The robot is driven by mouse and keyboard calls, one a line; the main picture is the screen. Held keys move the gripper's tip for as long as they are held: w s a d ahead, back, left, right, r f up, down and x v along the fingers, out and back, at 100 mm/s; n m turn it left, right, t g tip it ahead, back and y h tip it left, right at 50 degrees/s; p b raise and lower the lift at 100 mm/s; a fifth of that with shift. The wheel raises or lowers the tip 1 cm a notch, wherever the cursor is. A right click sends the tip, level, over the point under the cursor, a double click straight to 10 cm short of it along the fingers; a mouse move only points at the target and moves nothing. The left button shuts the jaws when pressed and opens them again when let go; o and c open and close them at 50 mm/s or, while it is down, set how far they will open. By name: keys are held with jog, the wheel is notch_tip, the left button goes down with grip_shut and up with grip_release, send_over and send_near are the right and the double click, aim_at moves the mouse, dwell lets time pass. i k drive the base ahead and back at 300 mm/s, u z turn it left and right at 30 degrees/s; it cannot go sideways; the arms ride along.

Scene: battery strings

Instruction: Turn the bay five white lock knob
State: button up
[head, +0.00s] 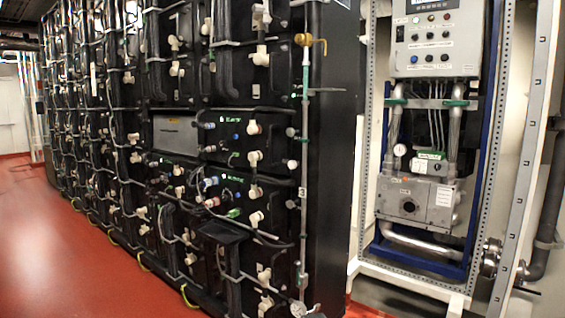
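A long row of black battery racks (290,197) fills the left and middle of the head view. Several white knob-like fittings stick out from the fronts, such as an upper one (261,56), a middle one (254,158) and a lower one (256,219). I cannot read any bay number, so I cannot tell which is the bay five white lock knob. My gripper is not in view.
A grey control cabinet (434,68) and pump unit (420,202) stand in a white frame (374,130) at right. A pipe with a brass valve (311,42) runs down the rack's near end. The red floor (60,240) is clear at left.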

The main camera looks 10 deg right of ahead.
aim_at(292, 164)
jog(key=i, duration=0.85)
jog(key=z, duration=0.05)
